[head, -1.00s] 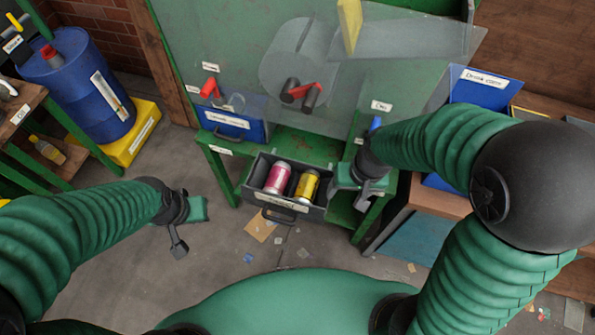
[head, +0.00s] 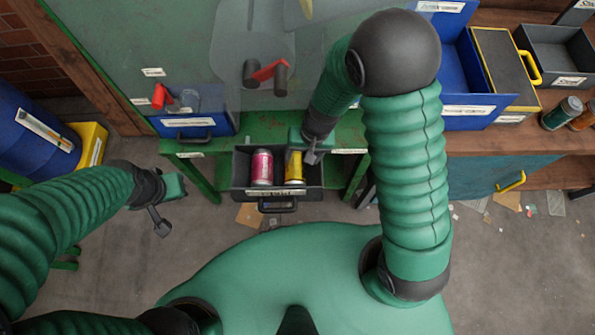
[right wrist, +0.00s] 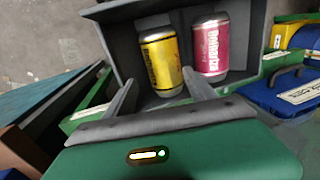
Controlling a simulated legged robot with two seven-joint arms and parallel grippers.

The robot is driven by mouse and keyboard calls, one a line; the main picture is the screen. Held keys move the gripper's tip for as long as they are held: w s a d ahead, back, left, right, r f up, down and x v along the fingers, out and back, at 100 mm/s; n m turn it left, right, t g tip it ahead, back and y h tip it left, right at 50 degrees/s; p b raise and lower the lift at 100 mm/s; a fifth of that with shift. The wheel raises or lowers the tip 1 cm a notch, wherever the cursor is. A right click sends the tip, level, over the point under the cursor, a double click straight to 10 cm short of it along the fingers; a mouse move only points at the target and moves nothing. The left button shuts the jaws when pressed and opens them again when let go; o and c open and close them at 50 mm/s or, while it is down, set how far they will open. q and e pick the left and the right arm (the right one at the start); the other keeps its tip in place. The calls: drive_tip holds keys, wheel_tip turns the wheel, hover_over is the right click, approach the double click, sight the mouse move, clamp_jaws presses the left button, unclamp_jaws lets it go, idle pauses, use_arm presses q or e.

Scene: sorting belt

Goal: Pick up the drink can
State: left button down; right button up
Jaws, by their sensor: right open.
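Two cans lie in a dark open drawer (head: 318,203), a pink one (head: 261,168) on the left and a yellow one (head: 293,170) on the right. My right gripper (head: 312,156) is at the drawer's right side, beside the yellow can and partly hiding it. In the right wrist view my right gripper (right wrist: 160,94) is open and empty, with the yellow can (right wrist: 161,62) ahead between its fingers and the pink can (right wrist: 211,48) to the right. My left gripper (head: 168,206) hangs empty over the floor, left of the drawer; its jaw opening is unclear.
A blue bin (head: 195,124) sits left of the drawer under the green machine. At right, a bench carries a larger blue bin (head: 468,112), a yellow-rimmed bin (head: 507,62) and a grey bin (head: 560,62). Floor scraps lie below.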

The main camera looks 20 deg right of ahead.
sight(296, 164)
drive_tip(key=shift+a+f, duration=0.85)
drive_tip(key=shift+f, duration=0.05)
drive_tip(key=f, duration=0.2)
drive_tip(key=a+f+b, duration=0.1)
drive_tip(key=shift+f, duration=0.35)
drive_tip(key=shift+w+d+f, duration=0.1)
drive_tip(key=shift+d+f, duration=0.1)
drive_tip(key=shift+d, duration=0.4)
drive_tip(key=shift+c, duration=1.8)
drive_tip(key=shift+a, duration=0.4)
drive_tip(key=c, duration=0.6)
use_arm(q)
drive_tip(key=shift+s+a+f, duration=0.1)
drive_tip(key=shift+a+f, duration=0.65)
drive_tip(key=shift+a, duration=0.05)
use_arm(e)
drive_tip(key=shift+r, duration=0.15)
